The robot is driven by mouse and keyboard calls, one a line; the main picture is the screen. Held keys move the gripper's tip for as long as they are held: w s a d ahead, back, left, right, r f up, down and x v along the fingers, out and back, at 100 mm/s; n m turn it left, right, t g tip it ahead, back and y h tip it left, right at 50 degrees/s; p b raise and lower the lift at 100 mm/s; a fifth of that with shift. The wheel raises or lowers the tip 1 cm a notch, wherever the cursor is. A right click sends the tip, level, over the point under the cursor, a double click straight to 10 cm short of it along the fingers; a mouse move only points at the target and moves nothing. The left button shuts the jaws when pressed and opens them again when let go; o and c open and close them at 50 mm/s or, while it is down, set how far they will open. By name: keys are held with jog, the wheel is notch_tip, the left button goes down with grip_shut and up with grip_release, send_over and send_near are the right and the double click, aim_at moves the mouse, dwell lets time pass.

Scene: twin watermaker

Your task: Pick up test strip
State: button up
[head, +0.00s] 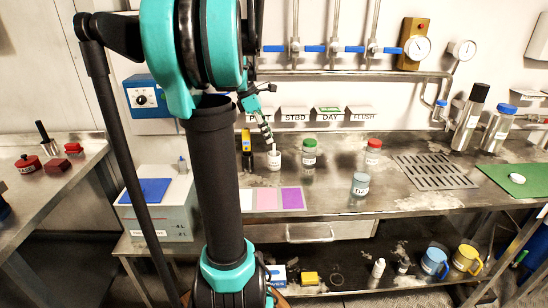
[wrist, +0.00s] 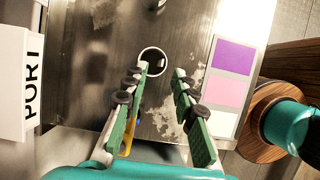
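My gripper (head: 269,142) points down just above a small white cup (head: 275,161) on the steel bench. In the wrist view my gripper (wrist: 161,72) is open, its green fingers apart and nothing held between them. The cup's round rim (wrist: 142,55) shows just beyond the fingertips, and its inside is dark. I cannot make out a test strip in either view; whether one stands in the cup cannot be told. A card with white, pink and purple squares (head: 267,198) lies in front of the cup, and also shows at the right of the wrist view (wrist: 229,92).
A green-capped jar (head: 309,157), a red-capped jar (head: 372,152) and another labelled jar (head: 360,185) stand to the right. A yellow and black device (head: 246,148) is close left of the cup. Labelled white boxes (head: 294,113) line the wall behind. A drain grate (head: 434,171) lies farther right.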

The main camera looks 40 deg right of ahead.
aim_at(274, 147)
jog(key=shift+x, duration=2.95)
jog(key=shift+s, duration=0.2)
grip_shut()
